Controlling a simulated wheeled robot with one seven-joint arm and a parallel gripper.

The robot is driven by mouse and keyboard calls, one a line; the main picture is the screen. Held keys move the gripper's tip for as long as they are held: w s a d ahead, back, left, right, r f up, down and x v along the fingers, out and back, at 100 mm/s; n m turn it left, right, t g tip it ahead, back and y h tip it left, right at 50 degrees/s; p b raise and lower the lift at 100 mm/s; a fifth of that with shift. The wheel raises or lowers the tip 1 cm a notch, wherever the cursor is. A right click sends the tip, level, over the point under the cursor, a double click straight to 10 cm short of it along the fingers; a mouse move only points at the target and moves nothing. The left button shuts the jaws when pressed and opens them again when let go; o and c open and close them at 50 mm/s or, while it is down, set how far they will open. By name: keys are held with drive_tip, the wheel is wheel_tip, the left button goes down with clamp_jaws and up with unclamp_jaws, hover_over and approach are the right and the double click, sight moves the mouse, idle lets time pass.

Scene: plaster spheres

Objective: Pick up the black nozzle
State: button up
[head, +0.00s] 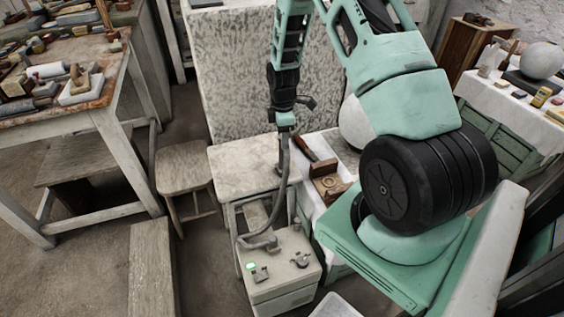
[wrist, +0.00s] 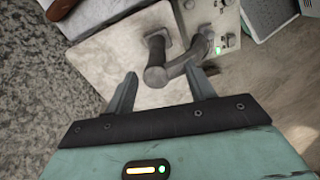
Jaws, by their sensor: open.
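A dark grey, bent tube-like piece, which looks like the nozzle (wrist: 155,74), shows in the wrist view just beyond my fingertips. Its rounded end faces the camera, and a curved arm runs from it toward a pale box (wrist: 226,18). In the head view a thin grey hose or pipe (head: 288,190) rises from the box (head: 284,282) to just under my gripper (head: 285,122). My gripper is open, and its two fingers also show apart in the wrist view (wrist: 163,82). I cannot tell the exact gap to the nozzle.
A pale table (head: 240,156) stands below my gripper, with a wooden block (head: 328,186) to its right. The box has a green light. A stool (head: 184,166) and a cluttered workbench (head: 110,58) stand left. A speckled panel (head: 235,70) rises behind.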

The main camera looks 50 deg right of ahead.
sight(283, 155)
drive_tip(key=shift+w+d+f+p, duration=0.1)
drive_tip(key=shift+f+p, duration=0.25)
drive_tip(key=shift+f, duration=1.2)
drive_tip(key=shift+w+f+p, duration=0.1)
drive_tip(key=shift+f+p, duration=0.25)
drive_tip(key=shift+f, duration=1.15)
drive_tip(key=c, duration=1)
